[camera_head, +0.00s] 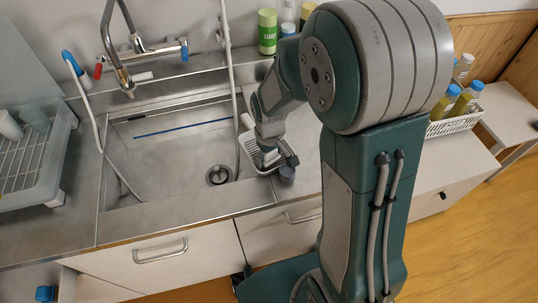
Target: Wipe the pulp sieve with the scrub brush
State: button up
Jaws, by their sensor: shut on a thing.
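I cannot make out the scrub brush or the pulp sieve for certain.
The steel sink (150,165) is mostly empty, with a drain (218,175) and a blue strip (182,129). A tap (122,72) and hoses stand behind. A drying rack (28,150) is left; a bottle basket (455,123) is right. A drawer (85,288) stands open.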

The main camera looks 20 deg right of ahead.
jog(key=shift+f, duration=0.1)
dwell(0.5)
jog(key=shift+w+a, duration=0.4)
jog(key=shift+a, duration=0.45)
jog(key=shift+f, duration=0.1)
jog(key=shift+w+d, duration=0.45)
jog(key=shift+w, duration=0.5)
jog(key=shift+w+d, duration=0.4)
jog(key=shift+w, duration=0.55)
jog(key=shift+w+d, duration=0.45)
jog(key=shift+w, duration=0.5)
jog(key=shift+w+d, duration=0.45)
jog(key=shift+w, duration=0.5)
jog(key=shift+w+d, duration=0.4)
jog(key=shift+w, duration=0.5)
jog(key=shift+w+d, duration=0.45)
jog(key=shift+w, duration=0.5)
jog(key=shift+d, duration=0.1)
